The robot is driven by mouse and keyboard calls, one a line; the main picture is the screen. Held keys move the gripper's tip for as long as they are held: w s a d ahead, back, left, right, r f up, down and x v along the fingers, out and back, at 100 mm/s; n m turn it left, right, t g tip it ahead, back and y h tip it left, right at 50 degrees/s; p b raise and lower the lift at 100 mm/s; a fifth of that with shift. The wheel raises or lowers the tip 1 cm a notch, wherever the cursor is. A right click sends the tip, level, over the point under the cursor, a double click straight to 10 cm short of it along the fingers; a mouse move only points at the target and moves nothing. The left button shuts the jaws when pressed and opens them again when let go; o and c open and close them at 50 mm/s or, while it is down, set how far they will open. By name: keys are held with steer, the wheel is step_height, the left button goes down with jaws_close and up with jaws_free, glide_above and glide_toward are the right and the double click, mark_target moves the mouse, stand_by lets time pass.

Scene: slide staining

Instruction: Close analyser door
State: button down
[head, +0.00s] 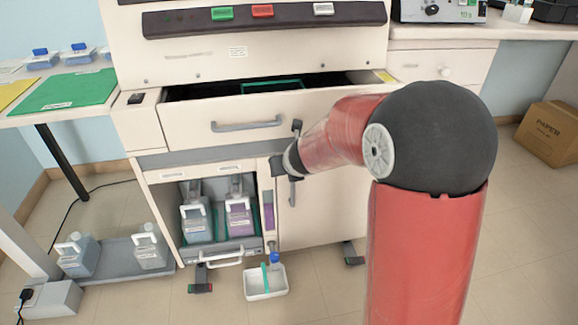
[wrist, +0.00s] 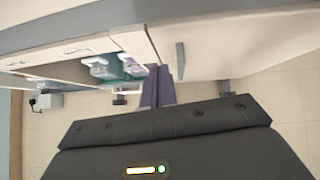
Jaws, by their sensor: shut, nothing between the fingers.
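The analyser (head: 190,65) is a large off-white cabinet in the head view. Its lower right door (head: 325,205) is a white panel with a grey vertical handle (head: 292,192) near its left edge. The panel looks about flush with the front, partly hidden by my red arm. The lower left bay stands open. My gripper (head: 277,166) is in front of the cabinet, by the upper end of that handle, shut and empty.
A drawer (head: 185,127) above the door is pulled out. The open bay holds bottles (head: 238,212). A white tray (head: 266,284) lies on the floor below. More bottles stand on a low grey platform (head: 115,268) at left. A cardboard box (head: 550,132) is far right.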

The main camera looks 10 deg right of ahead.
steer(key=a+v, duration=0.1)
steer(key=v, duration=0.7)
steer(key=shift+d, duration=0.2)
stand_by(0.3)
steer(key=shift+s, duration=0.15)
